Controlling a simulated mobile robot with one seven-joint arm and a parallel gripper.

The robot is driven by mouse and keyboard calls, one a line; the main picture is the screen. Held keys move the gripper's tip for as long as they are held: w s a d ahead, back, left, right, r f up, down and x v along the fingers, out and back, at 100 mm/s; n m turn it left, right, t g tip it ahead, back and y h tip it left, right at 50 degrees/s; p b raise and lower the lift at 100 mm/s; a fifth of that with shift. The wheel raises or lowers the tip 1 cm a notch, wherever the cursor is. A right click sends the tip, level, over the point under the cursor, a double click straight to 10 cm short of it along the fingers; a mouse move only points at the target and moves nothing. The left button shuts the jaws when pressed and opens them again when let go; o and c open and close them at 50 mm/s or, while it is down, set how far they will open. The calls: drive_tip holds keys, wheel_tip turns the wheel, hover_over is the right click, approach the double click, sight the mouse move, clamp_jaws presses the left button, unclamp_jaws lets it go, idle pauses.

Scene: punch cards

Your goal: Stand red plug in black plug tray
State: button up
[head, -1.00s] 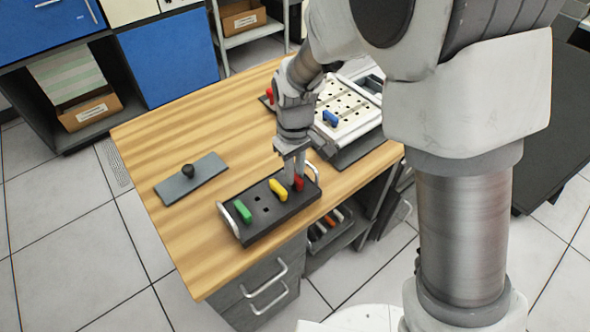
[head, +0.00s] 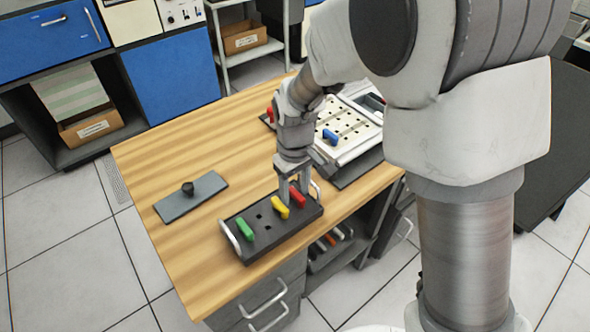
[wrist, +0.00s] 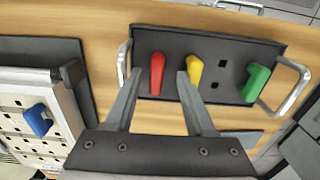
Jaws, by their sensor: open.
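The black plug tray (head: 262,245) sits near the front edge of the wooden table, with a metal handle at each end. It also shows in the wrist view (wrist: 225,52). The red plug (head: 297,197) is at the tray's right end in the head view, beside the yellow plug (head: 280,207); the green plug (head: 245,229) is farther left. My gripper (head: 293,187) is open over the red plug. In the wrist view, its fingers are spread on either side of the red plug (wrist: 157,75), the right finger close to the yellow plug. The red plug's base is hidden.
A pale perforated panel (head: 358,127) with a blue plug (head: 330,137) stands behind to the right. A grey plate with a black knob (head: 190,198) lies left. The table's back left is clear.

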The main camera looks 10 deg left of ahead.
sight(296, 195)
wheel_tip(296, 195, up, 17)
drive_tip(key=p, duration=0.3)
idle(0.3)
drive_tip(key=s+d+r+m+t+p, duration=0.1)
drive_tip(key=s+d+r+m, duration=0.1)
drive_tip(key=d+r, duration=0.35)
drive_tip(key=s+d+r+m+t+p, duration=0.1)
drive_tip(key=s+d+r+m+p, duration=0.2)
drive_tip(key=d, duration=0.4)
drive_tip(key=s+d+r+m+t+p, duration=0.1)
drive_tip(key=s+d+r+m+t, duration=0.2)
drive_tip(key=s+d, duration=0.5)
drive_tip(key=d+r+m, duration=0.1)
drive_tip(key=d+m, duration=0.1)
drive_tip(key=d, duration=0.1)
drive_tip(key=shift+s+t, duration=0.3)
drive_tip(key=shift+s, duration=0.05)
drive_tip(key=shift+a, duration=0.2)
